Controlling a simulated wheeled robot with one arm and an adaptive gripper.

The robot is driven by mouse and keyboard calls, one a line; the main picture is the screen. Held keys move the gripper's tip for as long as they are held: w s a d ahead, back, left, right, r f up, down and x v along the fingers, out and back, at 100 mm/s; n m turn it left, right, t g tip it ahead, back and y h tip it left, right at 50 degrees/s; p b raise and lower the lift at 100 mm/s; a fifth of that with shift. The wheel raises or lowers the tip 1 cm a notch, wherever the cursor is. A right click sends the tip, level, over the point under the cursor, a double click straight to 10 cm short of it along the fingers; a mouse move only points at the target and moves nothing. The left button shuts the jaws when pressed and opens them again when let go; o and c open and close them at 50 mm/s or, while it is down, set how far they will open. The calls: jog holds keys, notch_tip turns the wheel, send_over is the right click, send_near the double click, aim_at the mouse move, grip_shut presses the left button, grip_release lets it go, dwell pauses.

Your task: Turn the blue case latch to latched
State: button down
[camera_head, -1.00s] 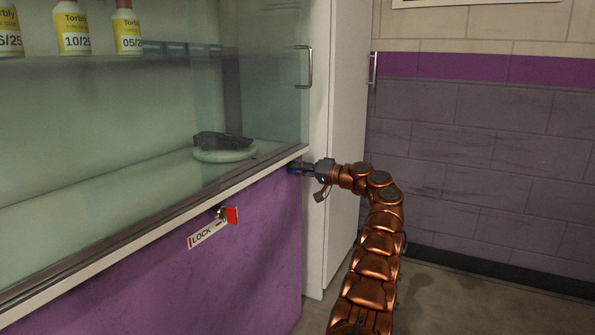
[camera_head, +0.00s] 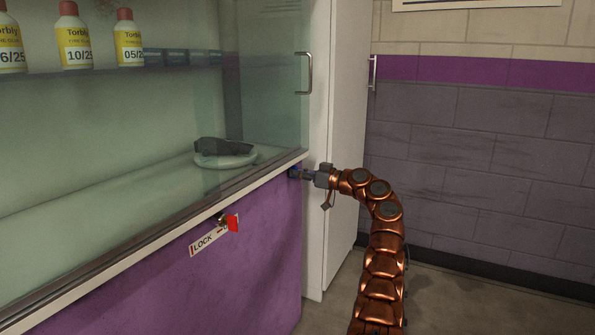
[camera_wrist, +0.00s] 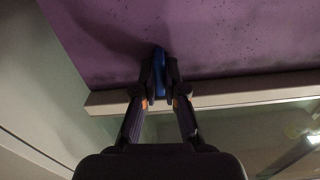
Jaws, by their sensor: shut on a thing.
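The blue case latch (camera_wrist: 159,68) is on the purple front panel of the display case, just below the pale ledge at its right end. In the wrist view it is a narrow blue piece between my two fingers. My gripper (camera_wrist: 160,80) is shut on it, one finger on each side. In the head view my gripper (camera_head: 306,174) reaches the panel's right end from the right, and only a bit of blue (camera_head: 294,172) shows there. The fingers hide most of the latch, so I cannot tell its exact angle.
A red-tagged key lock (camera_head: 231,222) with a LOCK label (camera_head: 205,242) sits on the purple panel (camera_head: 190,285), left of my gripper. Glass with a handle (camera_head: 304,73) stands above the ledge. A white cabinet (camera_head: 343,130) is close behind my gripper. Open floor lies at right.

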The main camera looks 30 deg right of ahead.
jog(key=shift+n, duration=0.6)
jog(key=c, duration=1.5)
grip_release()
jog(key=v, duration=1.2)
